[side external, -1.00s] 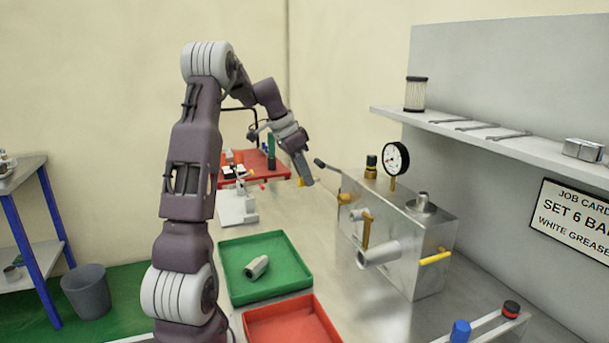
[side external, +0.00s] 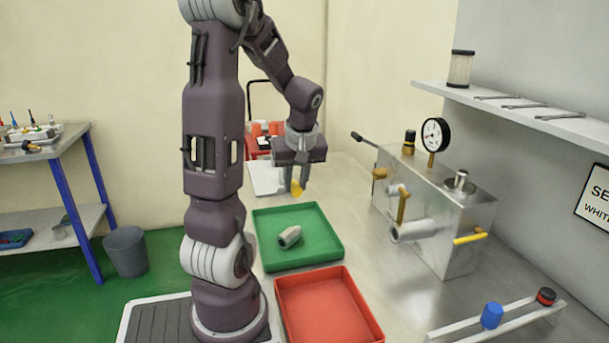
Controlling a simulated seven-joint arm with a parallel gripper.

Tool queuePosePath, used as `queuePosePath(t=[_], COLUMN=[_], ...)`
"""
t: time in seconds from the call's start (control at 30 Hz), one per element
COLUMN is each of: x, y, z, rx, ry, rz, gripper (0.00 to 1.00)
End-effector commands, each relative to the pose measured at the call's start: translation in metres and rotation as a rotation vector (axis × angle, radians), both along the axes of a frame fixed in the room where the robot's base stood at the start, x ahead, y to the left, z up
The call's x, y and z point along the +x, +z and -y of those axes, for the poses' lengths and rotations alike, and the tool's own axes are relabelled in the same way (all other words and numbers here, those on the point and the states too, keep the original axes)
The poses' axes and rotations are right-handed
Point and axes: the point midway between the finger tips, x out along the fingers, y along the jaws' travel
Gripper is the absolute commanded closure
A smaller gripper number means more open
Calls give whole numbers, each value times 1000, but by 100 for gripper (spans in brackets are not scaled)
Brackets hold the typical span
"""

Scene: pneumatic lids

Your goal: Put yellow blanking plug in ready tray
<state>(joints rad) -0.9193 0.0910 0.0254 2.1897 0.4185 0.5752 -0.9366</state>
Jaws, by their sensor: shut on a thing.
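My gripper (side external: 296,182) points down and is shut on the yellow blanking plug (side external: 298,188). Part of the plug is hidden by the fingers. It hangs above the far edge of the green tray (side external: 326,254). A grey cylindrical fitting (side external: 289,237) lies in that tray. A red tray (side external: 283,318) stands in front of the green one and looks empty. No label reading "ready" shows on either tray.
A metal block (side external: 462,230) with a gauge (side external: 434,134), levers and ports stands on the bench to the right. A rack (side external: 500,318) with a blue and a black-and-red cap is at front right. A shelf (side external: 520,110) runs above. The green tray has free room around the fitting.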

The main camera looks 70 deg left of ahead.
Motion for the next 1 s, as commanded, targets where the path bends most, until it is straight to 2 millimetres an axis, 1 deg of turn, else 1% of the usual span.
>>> queuePosePath(t=[0.07,0.3,0.4,0.53,0.77,0.8,0.9,1.0], x=[-1,-1,0,0,0,0,0,0], y=[-7,-42,-52,-59,-59,-59,-59,-59], z=[1,1,0,1,0,0,0,0], rx=[-1,-2,-1,-1,-1,-1,-1,-1], ry=[11,11,11,11,11,11,11,11], rz=[-2,-3,-1,2,2,2,2,2], gripper=[100,100,100,100,100,70,52,52])
